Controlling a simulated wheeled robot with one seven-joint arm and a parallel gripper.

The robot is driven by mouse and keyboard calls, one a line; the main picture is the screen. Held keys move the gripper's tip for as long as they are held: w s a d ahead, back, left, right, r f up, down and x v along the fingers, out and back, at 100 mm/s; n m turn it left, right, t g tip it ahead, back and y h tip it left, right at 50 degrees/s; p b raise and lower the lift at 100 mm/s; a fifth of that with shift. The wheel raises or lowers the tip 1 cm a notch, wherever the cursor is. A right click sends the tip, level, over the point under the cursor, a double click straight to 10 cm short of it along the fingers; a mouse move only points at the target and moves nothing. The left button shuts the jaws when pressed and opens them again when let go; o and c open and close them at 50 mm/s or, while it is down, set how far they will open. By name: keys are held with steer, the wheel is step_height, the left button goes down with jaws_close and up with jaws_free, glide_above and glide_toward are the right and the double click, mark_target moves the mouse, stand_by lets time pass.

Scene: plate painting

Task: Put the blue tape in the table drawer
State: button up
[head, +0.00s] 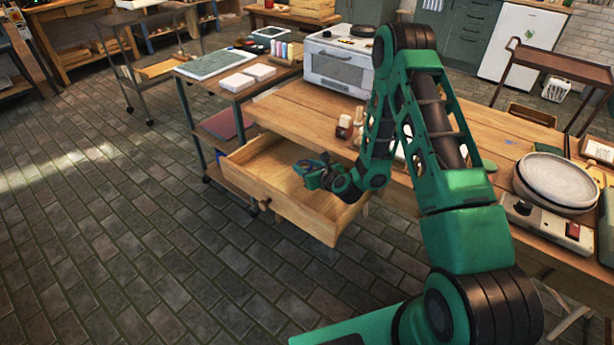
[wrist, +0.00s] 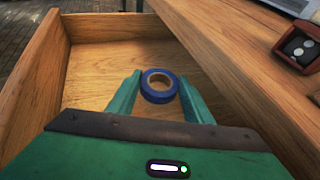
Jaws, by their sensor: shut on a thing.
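The blue tape (wrist: 160,97) is a roll with a tan core, and it shows between my fingers in the wrist view. My gripper (wrist: 161,82) is shut on it. In the head view my gripper (head: 306,168) is over the open table drawer (head: 290,214), inside its outline. The wooden drawer is pulled out from the workbench, and its floor (wrist: 110,65) shows bare around the tape in the wrist view. I cannot tell how far the tape is above the drawer floor. In the head view the tape is too small to make out clearly.
The workbench top (head: 300,105) borders the drawer on the right. A wooden holder (wrist: 299,47) with round items stands on it in the wrist view. A small cart (head: 240,85) stands behind the drawer. The tiled floor (head: 130,230) to the left is clear.

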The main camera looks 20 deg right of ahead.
steer(key=shift+f, duration=1.95)
steer(key=o, duration=1)
steer(key=shift+v, duration=3.5)
steer(key=shift+d+r, duration=0.1)
steer(key=shift+d, duration=0.05)
steer(key=shift+r, duration=0.1)
